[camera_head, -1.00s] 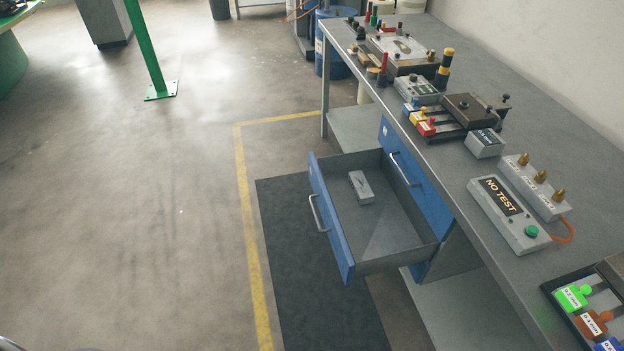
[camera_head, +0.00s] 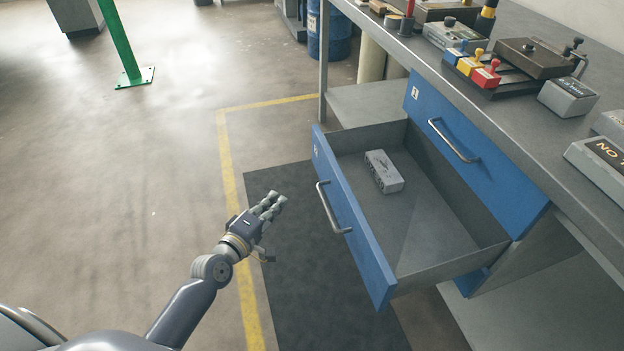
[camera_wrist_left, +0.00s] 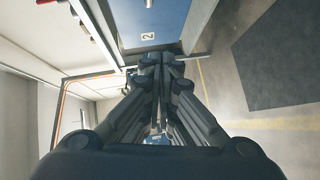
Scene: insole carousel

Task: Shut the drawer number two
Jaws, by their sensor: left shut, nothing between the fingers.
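The lower drawer's blue front (camera_head: 352,222) is pulled well out from under the workbench. Its silver bar handle (camera_head: 331,207) faces left. Its label is too small to read in the head view. The left wrist view shows a "2" on a blue panel (camera_wrist_left: 170,20), which appears to be this front. My left gripper (camera_head: 270,205) is shut and empty, to the left of the drawer front with a gap between them. Its dark fingers (camera_wrist_left: 160,85) fill the middle of the left wrist view. My right gripper is not in view.
A grey block (camera_head: 383,171) lies inside the open drawer. The blue upper drawer (camera_head: 470,140) is shut. The grey workbench (camera_head: 480,95) overhangs both and carries fixtures and a small labelled box (camera_head: 568,97). The dark mat (camera_head: 310,290) and floor to the left are clear.

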